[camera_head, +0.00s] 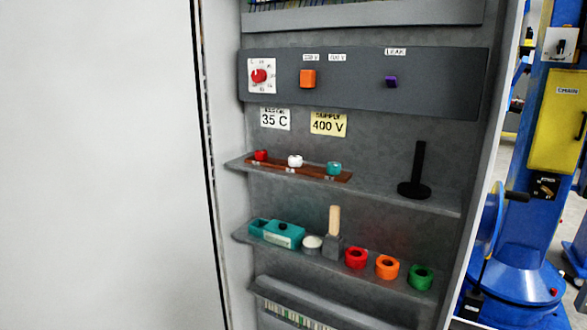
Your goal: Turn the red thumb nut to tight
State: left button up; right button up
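A brown bar (301,170) lies on the upper shelf of the open cabinet. On it stand three small nut-like pieces: a red one (261,155) at the left end, a white one (295,161) in the middle and a teal one (334,168) at the right. The red one looks like the red thumb nut. Small marks at the bar's front are too small to read, and I cannot tell how far the nut is turned. Neither of my grippers is in view.
A red dial (259,76), orange switch (308,79) and purple switch (392,82) sit on the panel above. A black post (417,175) stands right of the bar. The lower shelf holds a teal box (284,235), a wooden-handled tool (334,222) and red, orange and green rings.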

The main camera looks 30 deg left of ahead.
aim_at(260, 155)
jog(key=u, duration=0.85)
